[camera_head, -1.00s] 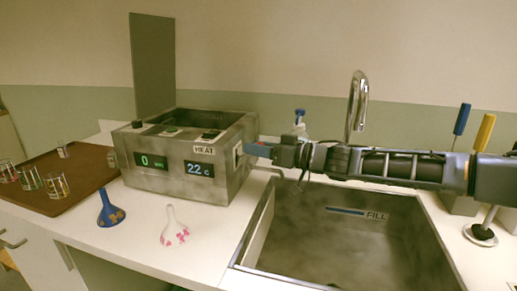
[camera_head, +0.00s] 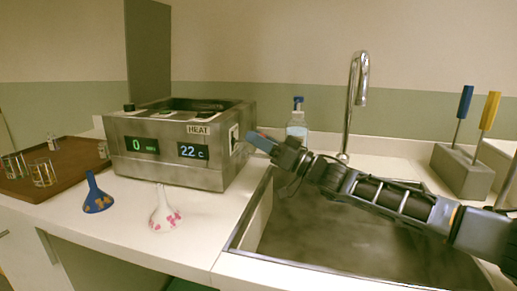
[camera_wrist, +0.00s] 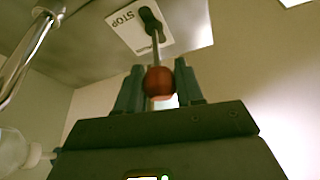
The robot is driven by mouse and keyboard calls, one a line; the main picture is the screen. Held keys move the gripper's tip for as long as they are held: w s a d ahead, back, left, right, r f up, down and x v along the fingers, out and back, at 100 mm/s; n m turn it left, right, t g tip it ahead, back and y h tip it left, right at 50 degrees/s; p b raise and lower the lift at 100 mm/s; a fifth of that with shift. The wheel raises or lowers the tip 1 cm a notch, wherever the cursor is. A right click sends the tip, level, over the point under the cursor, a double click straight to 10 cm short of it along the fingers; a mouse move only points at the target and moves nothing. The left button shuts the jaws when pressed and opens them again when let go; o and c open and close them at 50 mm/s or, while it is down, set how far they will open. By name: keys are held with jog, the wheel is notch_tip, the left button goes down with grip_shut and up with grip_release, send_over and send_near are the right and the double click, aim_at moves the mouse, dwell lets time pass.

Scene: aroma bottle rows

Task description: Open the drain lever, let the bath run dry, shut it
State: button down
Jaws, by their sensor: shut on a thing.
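The bath (camera_head: 150,176) is a grey metal box on the counter, with displays reading 0 and 22 C. Its drain lever (camera_wrist: 155,45) shows in the wrist view as a thin rod with a red ball knob (camera_wrist: 158,82), coming from a dark pivot on a white plate marked STOP (camera_wrist: 125,22). My gripper (camera_wrist: 159,88) is shut on the red knob, a finger on each side. In the head view my gripper (camera_head: 262,143) is at the bath's right side and hides the lever there. The inside of the bath is mostly out of sight.
A sink (camera_head: 330,238) with a tall tap (camera_head: 357,95) lies below my arm. A soap bottle (camera_head: 297,127) stands behind my gripper.

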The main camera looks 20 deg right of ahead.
dwell(0.3)
jog(key=c, duration=0.8)
grip_release()
jog(key=shift+f, duration=0.1)
